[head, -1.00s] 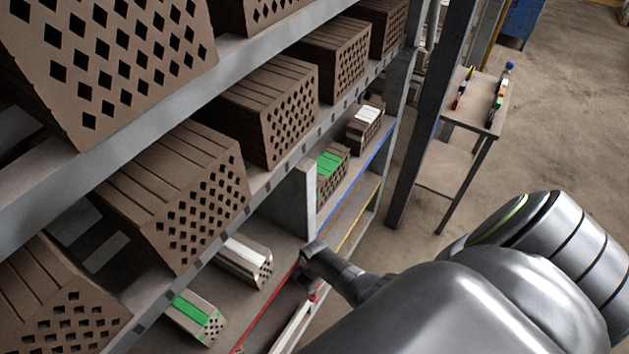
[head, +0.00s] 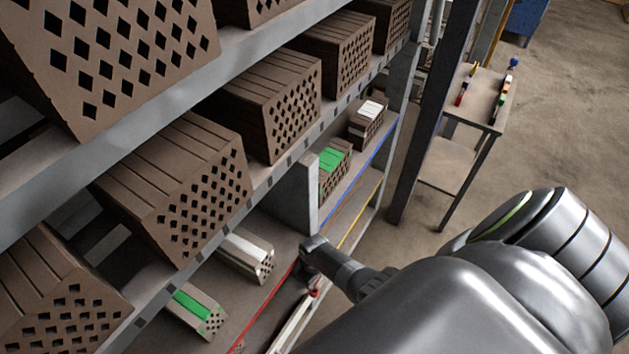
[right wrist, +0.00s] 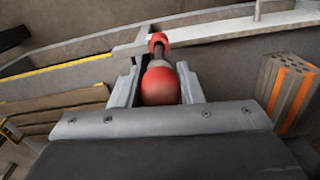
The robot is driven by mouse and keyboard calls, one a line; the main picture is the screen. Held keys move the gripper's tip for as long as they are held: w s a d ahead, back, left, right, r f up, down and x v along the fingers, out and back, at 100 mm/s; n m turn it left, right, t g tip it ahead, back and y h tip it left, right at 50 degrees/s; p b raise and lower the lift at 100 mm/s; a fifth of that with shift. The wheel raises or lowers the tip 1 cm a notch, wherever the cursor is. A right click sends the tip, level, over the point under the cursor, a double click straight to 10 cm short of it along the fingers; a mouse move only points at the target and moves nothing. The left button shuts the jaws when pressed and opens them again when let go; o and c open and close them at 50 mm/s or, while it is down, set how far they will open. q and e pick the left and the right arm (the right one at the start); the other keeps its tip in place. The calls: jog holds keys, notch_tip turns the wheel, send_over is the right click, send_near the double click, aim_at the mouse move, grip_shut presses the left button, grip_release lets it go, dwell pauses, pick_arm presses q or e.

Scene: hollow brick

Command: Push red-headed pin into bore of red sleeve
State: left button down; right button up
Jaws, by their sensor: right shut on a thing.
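In the right wrist view, my right gripper (right wrist: 159,78) is shut on the red-headed pin (right wrist: 160,86), its two grey fingers on either side of the round red head. The pin's dark shaft points away from the gripper toward the red sleeve (right wrist: 158,40), a small red ring at a pale bracket. The shaft lines up roughly with the ring; I cannot tell whether its tip is inside the bore. In the head view my right gripper (head: 309,274) is low at the shelf's front edge, with a small red part beside it. My left gripper is not in view.
A brick with orange stripes (right wrist: 289,88) stands right of the gripper in the wrist view. In the head view, shelves hold large hollow bricks (head: 178,190), and a green-topped brick (head: 196,309) lies on the lower shelf. A side table (head: 483,105) stands at the back right.

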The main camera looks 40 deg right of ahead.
aim_at(314, 290)
jog(key=shift+f+b, duration=3.25)
jog(key=shift+f, duration=0.35)
dwell(0.3)
jog(key=o, duration=1.1)
jog(key=shift+r, duration=0.1)
jog(key=shift+r+p, duration=0.35)
jog(key=shift+r, duration=0.25)
notch_tip(314, 290, up, 4)
jog(key=shift+r+p, duration=0.1)
jog(key=shift+p, duration=0.65)
jog(key=shift+r, duration=0.95)
